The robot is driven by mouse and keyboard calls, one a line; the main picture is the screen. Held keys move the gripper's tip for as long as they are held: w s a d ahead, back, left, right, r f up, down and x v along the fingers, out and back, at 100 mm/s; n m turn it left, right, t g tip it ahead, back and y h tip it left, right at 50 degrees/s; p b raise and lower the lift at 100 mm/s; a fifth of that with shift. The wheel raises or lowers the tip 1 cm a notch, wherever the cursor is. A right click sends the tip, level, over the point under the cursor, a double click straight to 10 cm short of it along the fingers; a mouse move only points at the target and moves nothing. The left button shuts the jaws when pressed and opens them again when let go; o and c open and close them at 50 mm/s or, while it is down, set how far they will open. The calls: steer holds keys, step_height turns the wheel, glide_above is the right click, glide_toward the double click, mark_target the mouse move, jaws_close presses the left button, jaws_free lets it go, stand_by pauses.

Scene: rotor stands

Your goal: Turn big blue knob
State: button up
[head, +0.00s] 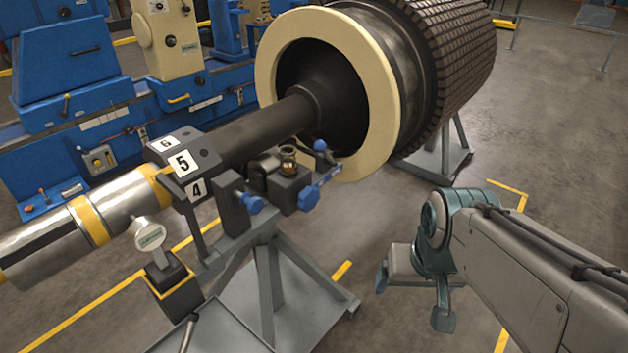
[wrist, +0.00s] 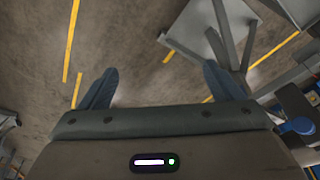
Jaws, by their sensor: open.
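Several blue knobs sit on the rotor stand's bracket in the head view. A smaller round blue knob (head: 320,145) is on top. I cannot tell for sure which is the big one. My gripper (head: 412,298) is open and empty, pointing down over the floor, right of the stand and apart from the knobs. In the wrist view my gripper (wrist: 160,75) has its fingers spread, and a blue knob (wrist: 302,125) shows at the right edge.
The grey stand (head: 268,285) carries the dark shaft (head: 255,130), with the large rotor (head: 450,45) behind. A dial gauge (head: 150,235) stands at the left front. Blue machines (head: 70,70) line the back left. Floor right of the stand is mostly free, with yellow lines.

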steer(key=w+a+f+m+g+y+b, duration=0.2)
steer(key=a+f+m+y+b, duration=0.2)
steer(key=a+f+m, duration=0.15)
steer(key=m+t+y+b, duration=1)
steer(key=m, duration=1.2)
glide_toward(313, 200)
steer(key=x, duration=1.1)
steer(key=shift+c, duration=0.4)
steer(key=c, duration=0.9)
